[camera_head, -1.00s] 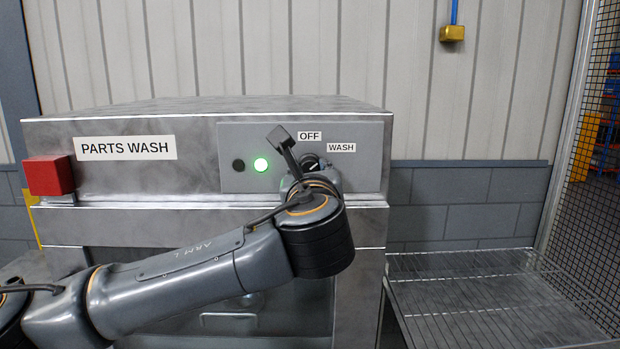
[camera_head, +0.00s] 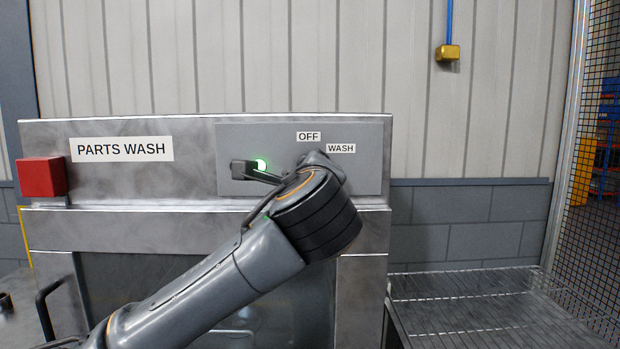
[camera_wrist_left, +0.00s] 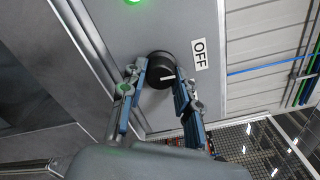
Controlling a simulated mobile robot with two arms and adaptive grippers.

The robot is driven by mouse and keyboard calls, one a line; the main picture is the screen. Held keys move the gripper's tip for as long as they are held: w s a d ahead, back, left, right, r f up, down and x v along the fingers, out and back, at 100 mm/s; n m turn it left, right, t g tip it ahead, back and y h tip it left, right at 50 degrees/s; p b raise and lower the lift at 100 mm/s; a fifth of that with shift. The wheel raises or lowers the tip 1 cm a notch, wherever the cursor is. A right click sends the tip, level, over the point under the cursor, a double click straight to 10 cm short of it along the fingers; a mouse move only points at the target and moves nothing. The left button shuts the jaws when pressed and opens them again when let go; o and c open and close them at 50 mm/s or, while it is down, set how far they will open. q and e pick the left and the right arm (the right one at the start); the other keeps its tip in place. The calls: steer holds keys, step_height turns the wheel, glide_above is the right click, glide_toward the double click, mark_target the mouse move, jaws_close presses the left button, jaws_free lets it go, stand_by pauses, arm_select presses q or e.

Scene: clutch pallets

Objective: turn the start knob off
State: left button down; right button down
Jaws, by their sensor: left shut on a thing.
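The start knob (camera_wrist_left: 158,66) is round and black with a white pointer line, and sits on the grey control panel (camera_head: 357,176) of the parts washer. In the left wrist view its pointer points right, toward the side with the OFF label (camera_wrist_left: 199,54). My left gripper (camera_wrist_left: 160,74) is shut on the knob, one finger on each side. In the head view my left wrist hides the knob and the fingers. The OFF label (camera_head: 308,136) and WASH label (camera_head: 341,148) show just above my wrist. My right gripper is not in view.
A lit green lamp (camera_head: 262,164) is partly covered by my wrist part. A red box (camera_head: 42,177) is on the washer's left end, beside the PARTS WASH sign (camera_head: 122,149). A wire rack (camera_head: 470,310) stands at the right, with nothing on it in view.

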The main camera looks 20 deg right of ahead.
arm_select(q)
steer(key=shift+r+n, duration=0.1)
steer(key=shift+n, duration=0.4)
steer(key=c, duration=1)
jaws_free()
steer(key=shift+w, duration=0.1)
steer(key=v, duration=1.2)
